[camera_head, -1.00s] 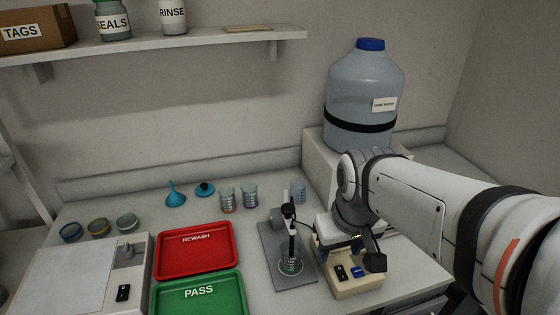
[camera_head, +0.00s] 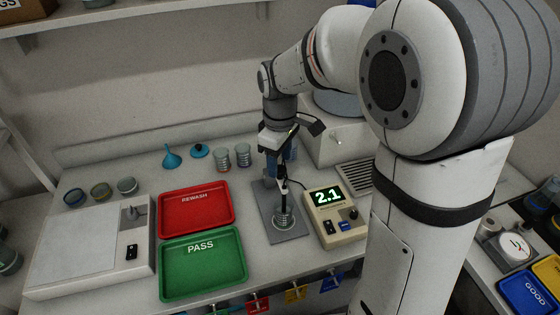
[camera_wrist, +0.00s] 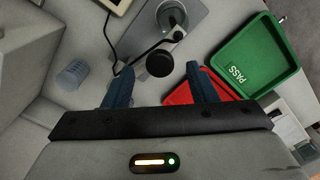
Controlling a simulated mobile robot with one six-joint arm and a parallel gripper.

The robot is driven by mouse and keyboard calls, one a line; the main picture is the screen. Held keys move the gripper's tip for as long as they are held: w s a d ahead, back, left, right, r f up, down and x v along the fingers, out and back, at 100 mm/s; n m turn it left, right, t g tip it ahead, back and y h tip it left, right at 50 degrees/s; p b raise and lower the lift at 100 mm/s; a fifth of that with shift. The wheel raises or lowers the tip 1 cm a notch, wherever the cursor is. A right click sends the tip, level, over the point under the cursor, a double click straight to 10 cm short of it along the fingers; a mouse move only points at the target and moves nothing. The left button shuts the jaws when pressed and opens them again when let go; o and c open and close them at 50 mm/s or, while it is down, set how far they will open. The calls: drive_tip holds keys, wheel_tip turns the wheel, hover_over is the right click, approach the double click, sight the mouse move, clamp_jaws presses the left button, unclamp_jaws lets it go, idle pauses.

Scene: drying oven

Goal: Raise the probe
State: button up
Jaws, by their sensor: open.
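The probe (camera_head: 284,190) is a thin dark upright rod on a grey stand (camera_head: 268,222), with its lower end in a small glass beaker (camera_head: 284,220). A cable runs from it to a cream meter (camera_head: 334,214) that reads 2.1. My gripper (camera_head: 281,163) points down above the stand, and its blue fingers hide the upper part of the stand. In the wrist view my gripper (camera_wrist: 151,68) is open, with a round black top (camera_wrist: 159,65) between and slightly beyond its fingertips. The beaker (camera_wrist: 172,20) shows beyond it. I cannot tell the height gap.
A red REWASH tray (camera_head: 196,210) and a green PASS tray (camera_head: 203,265) lie left of the stand. Glass beakers (camera_head: 243,154) stand behind. A large bottle on a box is partly hidden behind my arm. A balance (camera_head: 90,250) stands at the left.

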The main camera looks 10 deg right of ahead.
drive_tip(key=shift+f, duration=1)
drive_tip(key=shift+c, duration=0.2)
clamp_jaws()
